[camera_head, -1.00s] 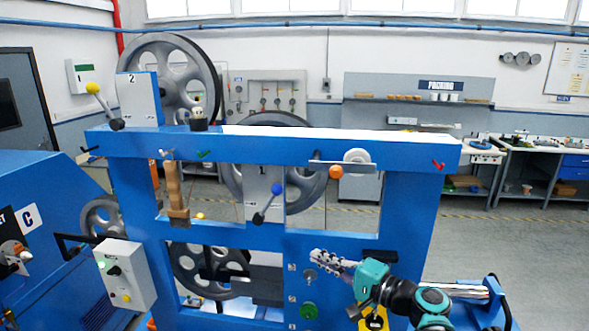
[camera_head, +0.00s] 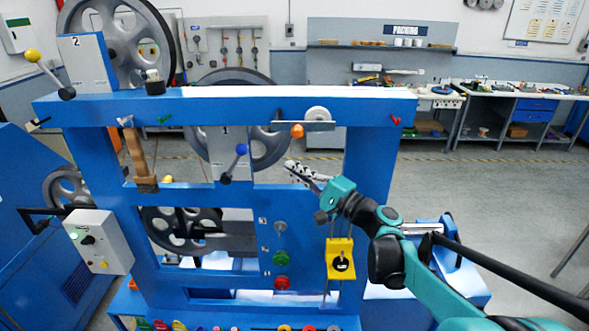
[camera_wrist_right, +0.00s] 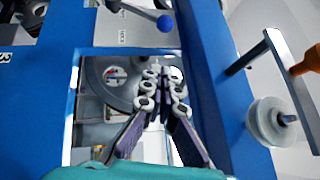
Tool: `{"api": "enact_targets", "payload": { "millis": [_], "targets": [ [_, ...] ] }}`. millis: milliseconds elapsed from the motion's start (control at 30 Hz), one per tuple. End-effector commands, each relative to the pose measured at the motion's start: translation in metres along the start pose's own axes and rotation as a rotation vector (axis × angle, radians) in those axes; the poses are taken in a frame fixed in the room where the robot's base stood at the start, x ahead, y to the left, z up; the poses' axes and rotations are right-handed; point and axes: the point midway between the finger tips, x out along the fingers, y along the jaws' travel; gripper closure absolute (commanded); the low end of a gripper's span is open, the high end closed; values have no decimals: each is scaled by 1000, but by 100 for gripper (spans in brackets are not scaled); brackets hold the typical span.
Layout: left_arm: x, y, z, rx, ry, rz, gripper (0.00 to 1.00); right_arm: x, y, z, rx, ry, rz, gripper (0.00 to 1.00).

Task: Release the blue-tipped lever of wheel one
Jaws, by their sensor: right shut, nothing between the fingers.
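The blue-tipped lever (camera_head: 235,162) is mounted on the grey plate marked 1 (camera_head: 226,140), in front of wheel one (camera_head: 272,140). Its blue ball (camera_head: 242,149) points up and right, and its dark hub sits at the lower left. The ball also shows at the top of the right wrist view (camera_wrist_right: 165,23). My right gripper (camera_head: 290,166) is to the right of the lever, apart from it, with its fingers shut and empty. In the right wrist view the fingers (camera_wrist_right: 160,75) point toward the frame opening below the lever. My left gripper is not in view.
The blue frame (camera_head: 300,103) surrounds the lever. An orange knob (camera_head: 297,131) and a white roller (camera_head: 318,114) sit on a bracket close above my right gripper. A yellow-tipped lever (camera_head: 33,56) stands by wheel two (camera_head: 110,40).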

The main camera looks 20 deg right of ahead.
Motion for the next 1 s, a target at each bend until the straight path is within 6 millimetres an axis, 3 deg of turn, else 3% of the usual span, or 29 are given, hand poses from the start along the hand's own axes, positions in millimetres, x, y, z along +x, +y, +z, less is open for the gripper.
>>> {"api": "enact_targets", "payload": {
  "millis": [200,300,400,600,1000],
  "targets": [
    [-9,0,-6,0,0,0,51,50,-2,2,2,-4,0,100],
    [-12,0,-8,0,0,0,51,69,-2,1,1,-3,0,100],
    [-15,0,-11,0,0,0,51,79,-2,15,2,-3,1,100],
    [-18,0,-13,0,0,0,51,91,-1,27,0,-1,0,100],
    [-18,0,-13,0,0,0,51,93,0,28,0,0,0,100]
  ]
}}
